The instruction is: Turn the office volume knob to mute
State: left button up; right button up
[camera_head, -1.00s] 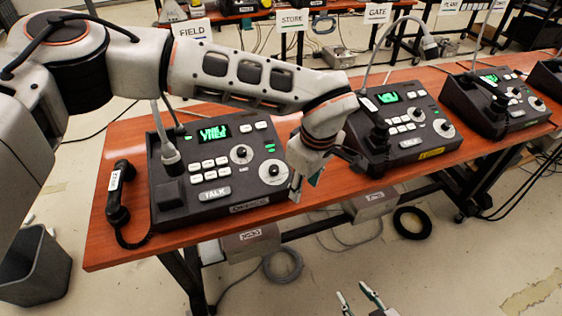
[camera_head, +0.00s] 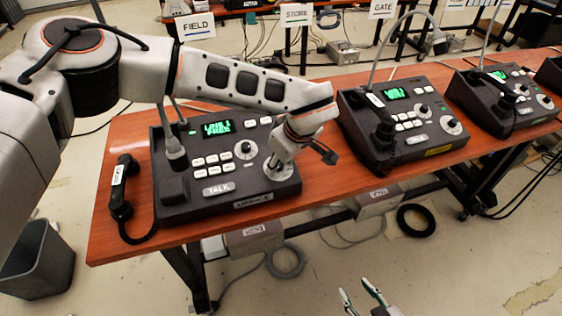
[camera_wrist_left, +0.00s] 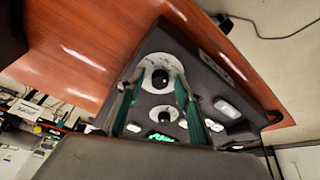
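The office console (camera_head: 190,203) is the dark slanted unit at the left end of the table, with its name plate (camera_head: 253,204) on its front edge. It has two round knobs with pale dials: an upper knob (camera_head: 245,149) and a larger lower-right knob, partly hidden behind my left gripper (camera_head: 278,164). Their lettering is too small to read. In the left wrist view, the open left fingers (camera_wrist_left: 158,76) point at the larger knob (camera_wrist_left: 161,82), one on each side; contact cannot be told. The smaller knob (camera_wrist_left: 160,113) lies between them too. My right gripper (camera_head: 358,293) is open and empty at the bottom.
A black handset (camera_head: 118,200) lies left of the console, and a gooseneck microphone (camera_head: 173,150) rises from it. A similar console (camera_head: 400,120) stands to the right with a gap of bare table (camera_head: 330,185) between. A grey bin (camera_head: 38,268) stands on the floor.

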pick_arm(q)
grip_shut()
dwell(0.3)
jog(key=n, duration=0.3)
jog(key=shift+w+r+g, duration=0.1)
jog(key=shift+g, duration=0.2)
jog(key=n, duration=0.4)
jog(key=shift+w+n+g, duration=0.1)
jog(key=shift+n+g, duration=0.3)
jog(key=n, duration=0.4)
jog(key=shift+g+p, duration=0.3)
jog(key=shift+p, duration=0.1)
jog(key=shift+w+n, duration=0.15)
jog(key=shift+n, duration=1.85)
jog(key=shift+g, duration=0.3)
